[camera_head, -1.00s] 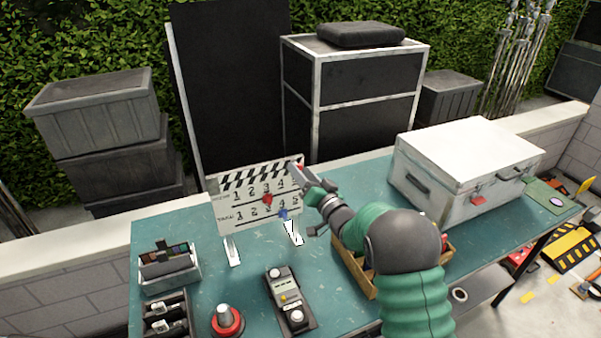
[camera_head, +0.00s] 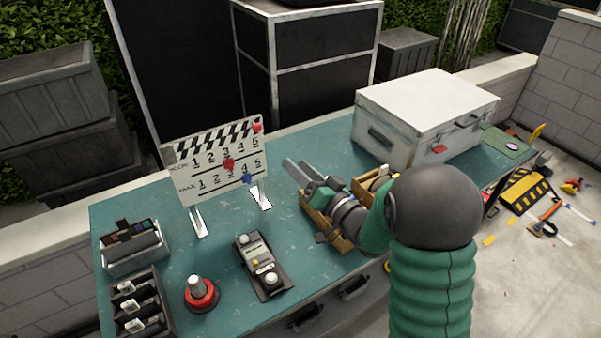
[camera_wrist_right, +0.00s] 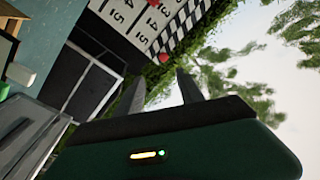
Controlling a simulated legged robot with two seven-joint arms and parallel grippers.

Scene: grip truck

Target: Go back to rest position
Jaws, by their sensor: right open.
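My right gripper (camera_head: 299,173) is open and empty. In the head view it is above the teal table (camera_head: 215,250), to the right of the clapperboard and over the left part of a wooden tray (camera_head: 316,222). The right wrist view shows its two fingers (camera_wrist_right: 158,92) apart with nothing between them. The black and white clapperboard (camera_head: 217,165) stands upright on two white feet, apart from my gripper. It also shows in the right wrist view (camera_wrist_right: 150,25). My arm hides part of the wooden tray. My left gripper is not in view.
A white case (camera_head: 425,110) stands at the table's back right. A remote-like box (camera_head: 262,265), a red and white knob (camera_head: 201,292), a bin (camera_head: 133,249) and a black organiser (camera_head: 143,305) stand at the front left. Tools lie on the floor at right.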

